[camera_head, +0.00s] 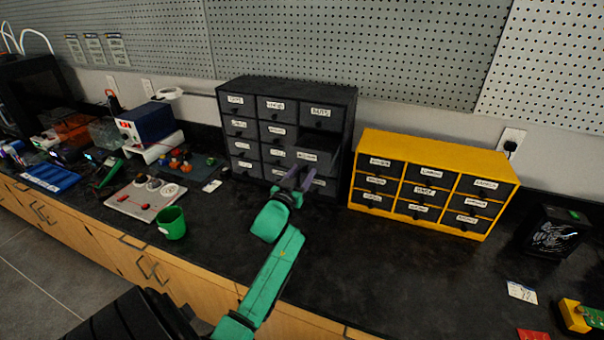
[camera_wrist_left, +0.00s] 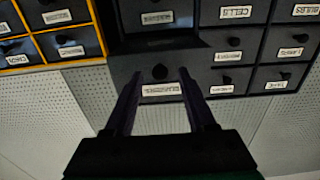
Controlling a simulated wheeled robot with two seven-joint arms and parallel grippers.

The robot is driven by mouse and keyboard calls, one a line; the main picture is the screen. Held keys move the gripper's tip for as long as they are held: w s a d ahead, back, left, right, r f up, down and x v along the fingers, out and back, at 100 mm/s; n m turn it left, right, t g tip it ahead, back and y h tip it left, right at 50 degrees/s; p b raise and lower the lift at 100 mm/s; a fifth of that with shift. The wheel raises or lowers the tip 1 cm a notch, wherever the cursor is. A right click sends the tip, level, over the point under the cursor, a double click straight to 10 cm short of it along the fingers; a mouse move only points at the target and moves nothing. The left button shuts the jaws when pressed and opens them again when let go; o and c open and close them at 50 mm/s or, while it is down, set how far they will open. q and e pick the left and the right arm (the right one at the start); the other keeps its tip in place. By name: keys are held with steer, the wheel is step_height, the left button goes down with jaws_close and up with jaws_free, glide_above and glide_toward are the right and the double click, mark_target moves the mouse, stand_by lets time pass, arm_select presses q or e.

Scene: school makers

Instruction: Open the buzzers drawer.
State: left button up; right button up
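The dark drawer cabinet (camera_head: 262,167) stands against the wall, and one right-column drawer (camera_head: 317,157) sticks out from its front. That drawer's label is too small to read surely in the head view. In the left wrist view, a drawer front (camera_wrist_left: 122,72) with a round knob (camera_wrist_left: 160,72) and a blurred label faces me. My left gripper (camera_head: 298,178) is just in front of the pulled-out drawer. In the left wrist view the gripper (camera_wrist_left: 158,76) has its fingers apart, one on each side of the knob, with visible gaps. My right gripper is not in view.
A yellow drawer cabinet (camera_head: 434,146) stands to the right. A green mug (camera_head: 172,223) and a grey board (camera_head: 146,198) are to the left. The dark worktop (camera_head: 380,270) is clear in front of the cabinets. A black box (camera_head: 553,233) stands at the far right.

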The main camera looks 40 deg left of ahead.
arm_select(q)
steer(key=shift+f, duration=0.1)
steer(key=shift+s, duration=0.1)
steer(key=b+v, duration=0.2)
steer(key=v, duration=1.2)
steer(key=shift+s+d+b, duration=0.2)
steer(key=shift+b, duration=0.1)
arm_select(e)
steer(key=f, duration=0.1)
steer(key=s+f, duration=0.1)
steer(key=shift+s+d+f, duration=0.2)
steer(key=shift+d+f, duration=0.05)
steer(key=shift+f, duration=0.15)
